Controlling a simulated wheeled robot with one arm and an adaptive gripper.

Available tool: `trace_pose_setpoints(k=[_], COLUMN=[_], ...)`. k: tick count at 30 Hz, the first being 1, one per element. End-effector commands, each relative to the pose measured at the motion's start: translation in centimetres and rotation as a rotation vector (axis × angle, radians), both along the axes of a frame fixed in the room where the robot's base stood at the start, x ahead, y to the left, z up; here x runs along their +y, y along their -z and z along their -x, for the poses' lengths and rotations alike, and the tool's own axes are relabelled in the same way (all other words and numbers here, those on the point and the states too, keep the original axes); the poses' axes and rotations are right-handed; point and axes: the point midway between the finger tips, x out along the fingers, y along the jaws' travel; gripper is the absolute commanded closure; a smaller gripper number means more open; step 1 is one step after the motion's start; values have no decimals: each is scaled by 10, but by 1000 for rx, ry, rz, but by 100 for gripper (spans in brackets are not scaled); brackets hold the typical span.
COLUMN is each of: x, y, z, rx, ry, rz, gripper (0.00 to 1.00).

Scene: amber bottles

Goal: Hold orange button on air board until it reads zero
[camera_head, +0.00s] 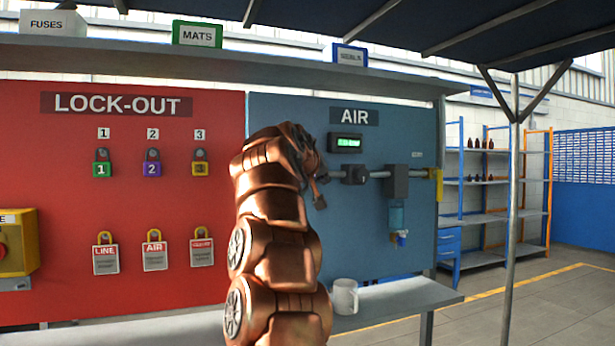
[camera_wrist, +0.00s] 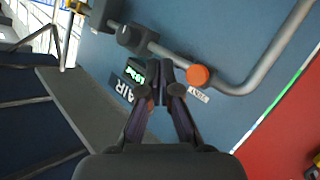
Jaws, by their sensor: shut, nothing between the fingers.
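The blue AIR board (camera_head: 400,250) carries a dark gauge box with a lit green readout (camera_head: 345,142); its digits are too blurred to read. The orange button (camera_wrist: 197,76) shows in the wrist view, round and domed, beside a small white label. My arm hides it in the head view. My gripper (camera_wrist: 161,70) is shut and empty. In the wrist view its fingertips lie between the readout (camera_wrist: 138,73) and the orange button, just left of the button. I cannot tell whether they touch the board. In the head view the gripper is mostly hidden behind my arm.
A grey pipe (camera_wrist: 240,88) with valve blocks (camera_head: 395,181) runs across the board, close to the button. A yellow handle (camera_head: 437,183) sits at its right end. A white mug (camera_head: 345,296) stands on the bench ledge (camera_head: 405,295) below. The red LOCK-OUT board (camera_head: 60,190) is at left.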

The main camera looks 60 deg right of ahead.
Motion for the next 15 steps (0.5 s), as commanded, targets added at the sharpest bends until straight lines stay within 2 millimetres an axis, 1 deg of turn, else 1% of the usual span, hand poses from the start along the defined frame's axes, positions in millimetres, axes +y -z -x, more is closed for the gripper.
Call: trace_pose_setpoints(k=[8, 15], x=[-13, -29], y=[-5, -5], z=[-20, -45], rx=[0, 1], ry=[0, -1], rz=[1, 0], gripper=[100, 100])
